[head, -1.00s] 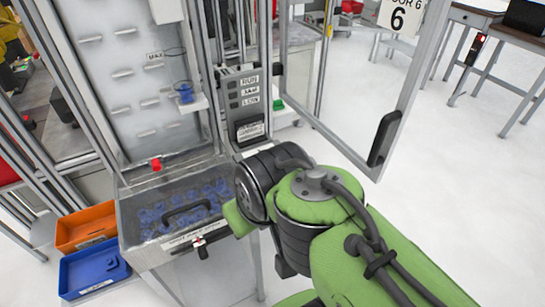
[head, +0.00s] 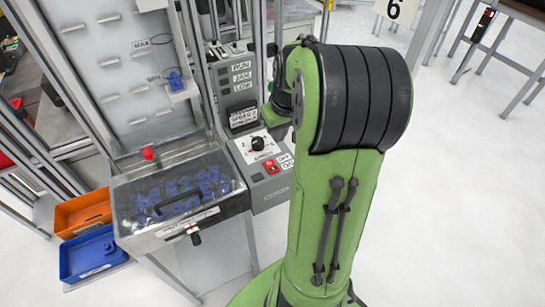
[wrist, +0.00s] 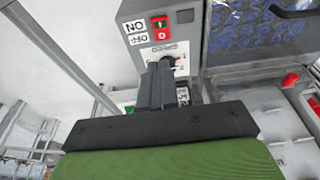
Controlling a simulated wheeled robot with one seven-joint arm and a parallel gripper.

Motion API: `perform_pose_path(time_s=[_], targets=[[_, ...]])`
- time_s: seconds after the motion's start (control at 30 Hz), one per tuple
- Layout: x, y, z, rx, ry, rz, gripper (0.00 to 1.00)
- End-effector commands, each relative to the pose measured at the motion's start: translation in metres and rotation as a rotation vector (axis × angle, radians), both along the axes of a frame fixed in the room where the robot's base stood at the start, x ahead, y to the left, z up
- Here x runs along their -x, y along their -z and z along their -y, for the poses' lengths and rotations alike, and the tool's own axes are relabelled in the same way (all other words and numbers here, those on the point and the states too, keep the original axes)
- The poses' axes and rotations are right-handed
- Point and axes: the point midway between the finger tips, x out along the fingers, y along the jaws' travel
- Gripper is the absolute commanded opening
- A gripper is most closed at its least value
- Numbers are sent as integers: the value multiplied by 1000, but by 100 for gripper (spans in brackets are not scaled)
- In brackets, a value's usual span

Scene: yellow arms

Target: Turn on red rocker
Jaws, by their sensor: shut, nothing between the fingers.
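The red rocker (head: 271,166) sits on the lower face of a grey control panel (head: 275,188), below a black rotary knob (head: 258,143). Labels stand beside the rocker. In the wrist view the red rocker (wrist: 160,28) is near the top, with the ON and OFF labels to its left, shown upside down. My gripper (wrist: 160,68) is shut and empty. Its fingers point at the panel and overlap the knob area in the picture, below the rocker. I cannot tell whether they touch the panel. In the head view my arm hides the gripper.
A clear-lidded bin (head: 180,195) of blue parts with a black handle adjoins the panel. Orange (head: 82,212) and blue (head: 92,255) trays are at lower left. A metal frame post rises beside the panel. Open floor lies to the right.

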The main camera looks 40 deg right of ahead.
Motion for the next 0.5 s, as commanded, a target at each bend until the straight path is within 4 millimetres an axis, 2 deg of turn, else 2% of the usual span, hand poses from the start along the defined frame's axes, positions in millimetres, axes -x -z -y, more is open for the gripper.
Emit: perform_pose_path(time_s=[0.27,0.37,0.5], targets=[[-1,4,-1,0,-1,0,0],[-3,17,0,-1,-1,-2,0],[-10,47,1,-2,-1,-2,0]])
